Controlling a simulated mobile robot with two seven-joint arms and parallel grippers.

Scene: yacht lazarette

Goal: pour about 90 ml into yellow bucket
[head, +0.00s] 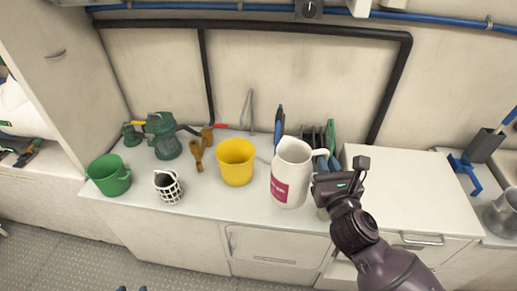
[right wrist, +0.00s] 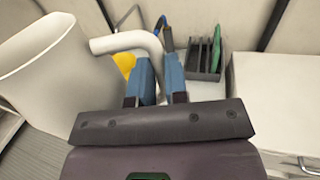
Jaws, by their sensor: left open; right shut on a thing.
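The yellow bucket (head: 236,165) stands upright on the counter; a sliver of the yellow bucket (right wrist: 123,63) shows behind the handle in the right wrist view. A white pitcher (head: 290,180) with a magenta label is just right of the bucket, apart from it and roughly upright. My right gripper (head: 322,182) is shut on the pitcher's handle (right wrist: 130,42). The white pitcher (right wrist: 45,75) fills the left of the wrist view. I cannot see its contents or tell whether its base touches the counter. Only the fingertips of my left gripper (head: 132,289) show at the bottom edge, open and empty.
Left of the bucket are a green bucket (head: 109,176), a black-and-white patterned mug (head: 168,187), a green pump-like device (head: 164,136) and brown wooden-looking tools (head: 198,152). A dark rack (head: 314,140) stands behind the pitcher. A metal jug (head: 502,213) is far right.

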